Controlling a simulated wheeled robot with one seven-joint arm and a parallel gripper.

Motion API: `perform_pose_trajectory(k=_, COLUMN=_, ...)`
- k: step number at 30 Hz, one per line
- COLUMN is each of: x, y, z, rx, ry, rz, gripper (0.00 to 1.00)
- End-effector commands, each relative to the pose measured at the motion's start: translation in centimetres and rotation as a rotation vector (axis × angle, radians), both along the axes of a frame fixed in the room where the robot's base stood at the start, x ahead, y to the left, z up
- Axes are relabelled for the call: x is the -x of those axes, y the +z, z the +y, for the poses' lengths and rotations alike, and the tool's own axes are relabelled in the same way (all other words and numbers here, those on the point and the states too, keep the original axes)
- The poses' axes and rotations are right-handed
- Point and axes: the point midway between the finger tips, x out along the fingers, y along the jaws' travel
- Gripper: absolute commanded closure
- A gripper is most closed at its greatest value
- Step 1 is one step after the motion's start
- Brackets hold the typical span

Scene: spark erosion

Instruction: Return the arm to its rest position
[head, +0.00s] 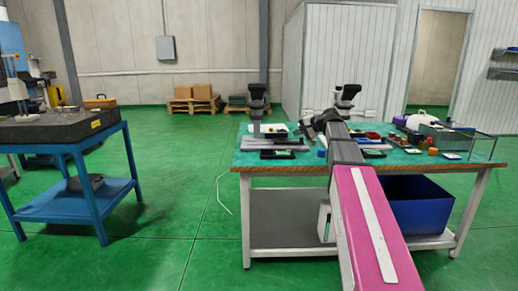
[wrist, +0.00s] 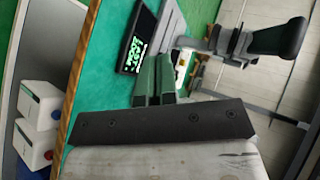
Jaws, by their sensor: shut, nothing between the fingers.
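My arm (head: 372,225) reaches from the lower right of the head view toward the green-topped workbench (head: 470,168), with its pink link nearest. Its far end bends to the left above the bench top. In the wrist view my gripper (wrist: 155,68) shows as two dark green fingers side by side, shut and empty. A black tray or device with a bright patterned panel (wrist: 137,40) lies on the bench just beyond the fingertips. In the head view the fingers are too small to make out.
The bench holds black trays (head: 278,154), a microscope-like stand (head: 258,105), coloured bins and a clear case (head: 472,143). A blue bin (head: 420,205) sits underneath.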

Motion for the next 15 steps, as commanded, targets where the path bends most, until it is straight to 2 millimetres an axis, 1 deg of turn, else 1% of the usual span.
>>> perform_pose_trajectory(k=1, x=0.9, y=-1.9, z=0.3, rx=0.027, ry=0.005, rz=0.014, gripper=1.00)
perform_pose_trajectory(k=2, x=1.3, y=-3.1, z=0.3, rx=0.048, ry=0.008, rz=0.022, gripper=1.00)
perform_pose_trajectory(k=5, x=3.2, y=-7.5, z=0.7, rx=0.128, ry=0.024, rz=0.051, gripper=1.00)
perform_pose_trajectory(k=6, x=4.2, y=-9.7, z=0.9, rx=0.167, ry=0.035, rz=0.066, gripper=1.00)
perform_pose_trajectory(k=8, x=5.8, y=-12.9, z=1.1, rx=0.230, ry=0.052, rz=0.090, gripper=1.00)
perform_pose_trajectory(k=9, x=6.9, y=-14.9, z=1.2, rx=0.272, ry=0.066, rz=0.105, gripper=1.00)
perform_pose_trajectory(k=11, x=8.6, y=-17.8, z=1.2, rx=0.334, ry=0.087, rz=0.127, gripper=1.00)
perform_pose_trajectory(k=12, x=9.8, y=-19.7, z=1.3, rx=0.375, ry=0.104, rz=0.142, gripper=1.00)
perform_pose_trajectory(k=14, x=11.7, y=-22.4, z=1.3, rx=0.437, ry=0.131, rz=0.165, gripper=1.00)
perform_pose_trajectory(k=15, x=12.9, y=-24.1, z=1.3, rx=0.478, ry=0.149, rz=0.179, gripper=1.00)
